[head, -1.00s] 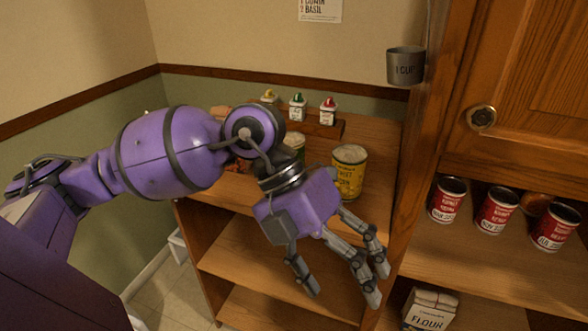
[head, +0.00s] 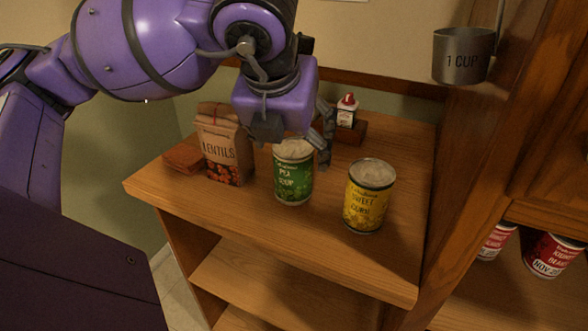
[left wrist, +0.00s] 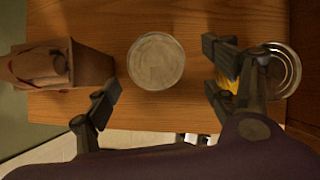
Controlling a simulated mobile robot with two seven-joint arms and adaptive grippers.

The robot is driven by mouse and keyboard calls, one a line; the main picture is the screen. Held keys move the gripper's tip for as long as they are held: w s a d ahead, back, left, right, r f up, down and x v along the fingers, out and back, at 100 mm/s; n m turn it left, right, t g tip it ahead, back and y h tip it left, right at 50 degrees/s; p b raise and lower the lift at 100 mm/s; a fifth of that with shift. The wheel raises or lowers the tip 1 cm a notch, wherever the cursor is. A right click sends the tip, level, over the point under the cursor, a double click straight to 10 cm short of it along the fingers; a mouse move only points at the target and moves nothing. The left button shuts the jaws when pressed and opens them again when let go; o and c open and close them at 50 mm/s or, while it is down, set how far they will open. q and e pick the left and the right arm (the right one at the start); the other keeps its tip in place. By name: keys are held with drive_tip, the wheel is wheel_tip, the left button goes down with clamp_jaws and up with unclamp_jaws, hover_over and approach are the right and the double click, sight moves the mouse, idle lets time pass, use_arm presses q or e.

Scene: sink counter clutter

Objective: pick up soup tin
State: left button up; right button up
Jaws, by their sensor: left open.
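The soup tin (head: 293,173) is a green can labelled pea soup, upright on the wooden shelf top between a lentils bag and a sweet corn can. In the left wrist view its round lid (left wrist: 156,62) shows between and just beyond the fingers. My left gripper (head: 300,148) is above and behind the tin, pointing down, with one finger visible at the tin's right side. In the left wrist view my left gripper (left wrist: 165,85) is open and empty, its fingers apart on both sides of the lid. Whether they touch the tin cannot be seen. My right gripper is out of view.
The lentils bag (head: 223,147) stands close left, with a reddish-brown block (head: 183,158) beside it. The yellow sweet corn can (head: 367,197) stands close right. A small red-capped bottle (head: 347,111) is behind. A metal cup (head: 462,55) hangs at upper right. The shelf front is clear.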

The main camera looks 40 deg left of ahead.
sight(292, 148)
use_arm(q)
drive_tip(key=x, duration=0.5)
drive_tip(key=shift+w+a, duration=0.15)
drive_tip(key=shift+a, duration=0.05)
drive_tip(key=shift+r, duration=0.1)
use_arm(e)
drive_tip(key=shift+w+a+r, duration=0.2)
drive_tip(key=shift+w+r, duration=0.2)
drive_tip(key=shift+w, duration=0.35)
use_arm(q)
drive_tip(key=shift+c, duration=0.5)
drive_tip(key=c, duration=1.6)
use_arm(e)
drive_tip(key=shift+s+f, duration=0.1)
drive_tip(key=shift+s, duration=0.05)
use_arm(q)
drive_tip(key=shift+r, duration=0.1)
